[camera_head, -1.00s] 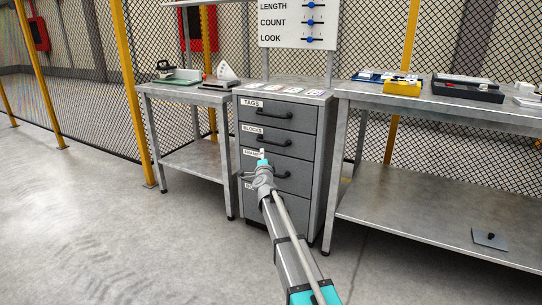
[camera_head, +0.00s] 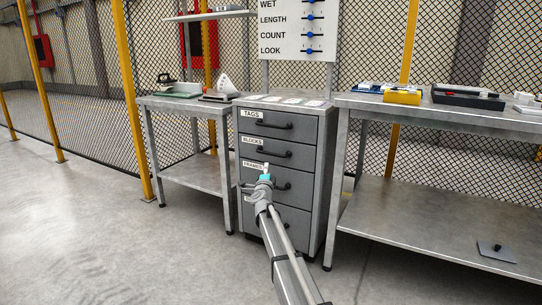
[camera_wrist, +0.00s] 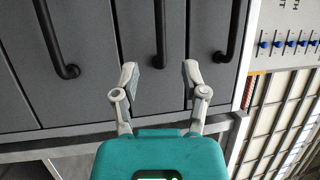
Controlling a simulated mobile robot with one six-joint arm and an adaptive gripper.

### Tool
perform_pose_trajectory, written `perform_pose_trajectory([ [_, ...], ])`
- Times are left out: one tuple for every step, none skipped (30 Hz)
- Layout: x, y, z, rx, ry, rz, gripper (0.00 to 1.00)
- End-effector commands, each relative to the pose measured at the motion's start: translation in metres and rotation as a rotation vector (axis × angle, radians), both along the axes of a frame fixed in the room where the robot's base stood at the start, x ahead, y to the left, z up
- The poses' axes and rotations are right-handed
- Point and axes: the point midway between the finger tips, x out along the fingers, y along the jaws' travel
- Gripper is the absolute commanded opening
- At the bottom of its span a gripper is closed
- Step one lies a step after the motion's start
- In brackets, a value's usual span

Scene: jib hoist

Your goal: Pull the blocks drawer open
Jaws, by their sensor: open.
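The blocks drawer (camera_head: 300,157) is the second one down in the grey cabinet and is shut. Its label reads BLOCKS, and its black bar handle (camera_head: 273,154) shows above my gripper (camera_head: 265,168) in the head view. In the wrist view, which is turned sideways, the blocks handle (camera_wrist: 160,30) is the middle of three. My gripper (camera_wrist: 160,72) is open and empty, with one finger to each side of that handle's near end in the picture. I cannot tell whether the fingertips reach around it.
The tags drawer (camera_head: 300,125) is above, and the frames drawer (camera_head: 302,182) is below, partly hidden by my arm. A small table (camera_head: 150,100) stands left, and a long workbench (camera_head: 365,107) stands right, close to the cabinet. The floor in front is clear.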

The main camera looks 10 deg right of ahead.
Motion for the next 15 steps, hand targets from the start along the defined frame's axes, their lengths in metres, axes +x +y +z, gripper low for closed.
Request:
perform_pose_trajectory([
  [0.005,-0.001,0.001,0.0,0.0,0.0,0.57],
  [0.008,-0.001,0.002,0.0,0.0,0.0,0.57],
  [0.011,-0.002,0.002,0.0,0.0,0.0,0.57],
  [0.014,-0.003,0.003,0.0,0.0,0.0,0.57],
  [0.018,-0.004,0.004,0.0,0.0,-0.001,0.57],
  [0.023,-0.005,0.005,0.001,0.0,-0.001,0.57],
  [0.027,-0.006,0.005,0.0,0.0,-0.001,0.57],
  [0.031,-0.007,0.006,0.0,0.0,-0.001,0.57],
  [0.036,-0.008,0.007,0.0,0.0,-0.001,0.57],
  [0.041,-0.009,0.008,-0.001,0.0,-0.001,0.57],
  [0.045,-0.01,0.009,-0.001,0.0,-0.001,0.57],
  [0.051,-0.011,0.01,-0.001,0.0,0.0,0.57],
  [0.056,-0.012,0.011,-0.001,0.0,0.0,0.57],
  [0.06,-0.013,0.012,-0.001,0.0,0.0,0.57],
  [0.066,-0.014,0.013,-0.001,0.0,0.0,0.57],
])
